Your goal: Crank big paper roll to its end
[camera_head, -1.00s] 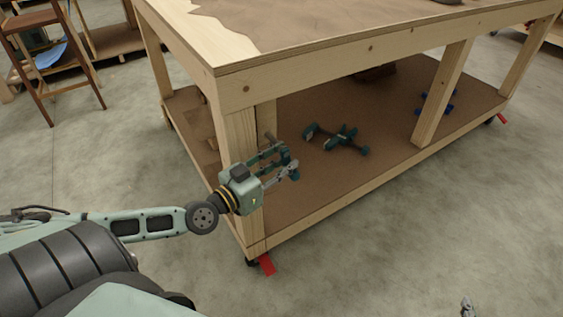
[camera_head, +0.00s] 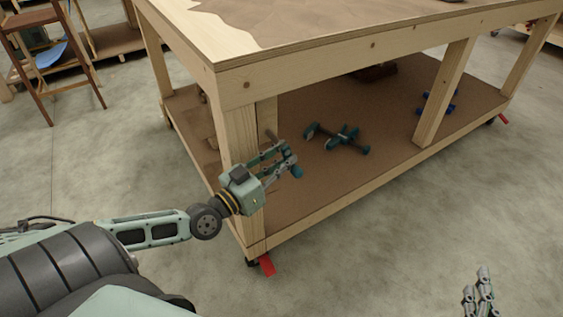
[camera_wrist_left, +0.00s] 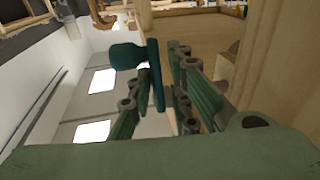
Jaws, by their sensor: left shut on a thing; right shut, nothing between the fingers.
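My left gripper (camera_head: 284,160) is beside the corner leg of a wooden workbench, below its top. It is shut on a teal handle-like part (camera_wrist_left: 155,75), whose flat end (camera_wrist_left: 128,56) sticks out between the fingers in the left wrist view. The fingers hide what this part joins to. My right gripper (camera_head: 481,288) is shut and empty over the floor at bottom right. Brown paper (camera_head: 300,14) with a ragged edge covers most of the bench top. I cannot make out a big paper roll for certain.
The workbench leg (camera_head: 238,150) stands close to my left gripper. Teal clamps (camera_head: 340,138) and a blue item (camera_head: 437,105) lie on the lower shelf (camera_head: 330,190). A red caster lever (camera_head: 267,265) juts out. The floor at right is clear.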

